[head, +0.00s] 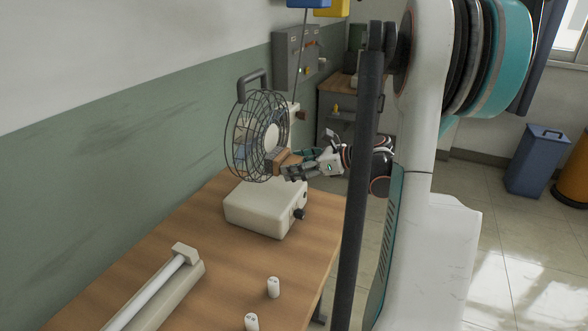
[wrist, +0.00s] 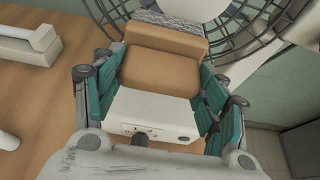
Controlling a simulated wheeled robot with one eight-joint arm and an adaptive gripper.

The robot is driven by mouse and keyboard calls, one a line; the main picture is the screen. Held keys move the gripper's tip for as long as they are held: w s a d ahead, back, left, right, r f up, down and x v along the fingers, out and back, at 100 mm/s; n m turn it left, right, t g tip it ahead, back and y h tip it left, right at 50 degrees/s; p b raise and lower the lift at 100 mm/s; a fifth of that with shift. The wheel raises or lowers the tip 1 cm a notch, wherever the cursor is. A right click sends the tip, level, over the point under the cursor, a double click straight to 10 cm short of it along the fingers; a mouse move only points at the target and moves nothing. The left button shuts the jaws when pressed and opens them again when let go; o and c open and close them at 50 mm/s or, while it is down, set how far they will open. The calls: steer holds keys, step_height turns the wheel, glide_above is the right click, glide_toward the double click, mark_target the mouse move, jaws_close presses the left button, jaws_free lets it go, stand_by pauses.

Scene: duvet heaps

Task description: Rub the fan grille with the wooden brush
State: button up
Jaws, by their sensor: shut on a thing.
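The desk fan stands on a cream box-shaped base (head: 262,208) with its round wire grille (head: 245,150) upright above it. My gripper (head: 290,170) is shut on the wooden brush (head: 277,160) in front of the grille's hub. In the wrist view the brush's tan wooden body (wrist: 160,75) lies between the teal finger pads. Its grey bristles (wrist: 170,22) point away from me toward the wire grille (wrist: 255,25). They look at or very close to the grille; whether they touch it is not clear. The finger linkages partly hide the brush in the head view.
The wooden table (head: 215,265) carries a long lamp-like fixture (head: 160,290) at front left and two small white cylinders, one of them here (head: 273,287). A green and white wall runs behind the fan. A blue bin (head: 537,160) stands on the floor at right.

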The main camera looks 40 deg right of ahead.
steer(key=shift+s+a, duration=0.25)
steer(key=shift+a, duration=0.4)
steer(key=shift+s+a, duration=0.25)
steer(key=shift+a, duration=0.4)
steer(key=shift+s+a, duration=0.25)
steer(key=shift+a, duration=0.4)
steer(key=shift+d, duration=0.1)
steer(key=s+d, duration=0.2)
steer(key=s, duration=0.3)
steer(key=shift+s, duration=0.3)
steer(key=shift+d, duration=0.15)
steer(key=s, duration=0.1)
steer(key=s+d, duration=0.1)
steer(key=shift+s+b, duration=0.3)
steer(key=shift+s, duration=0.05)
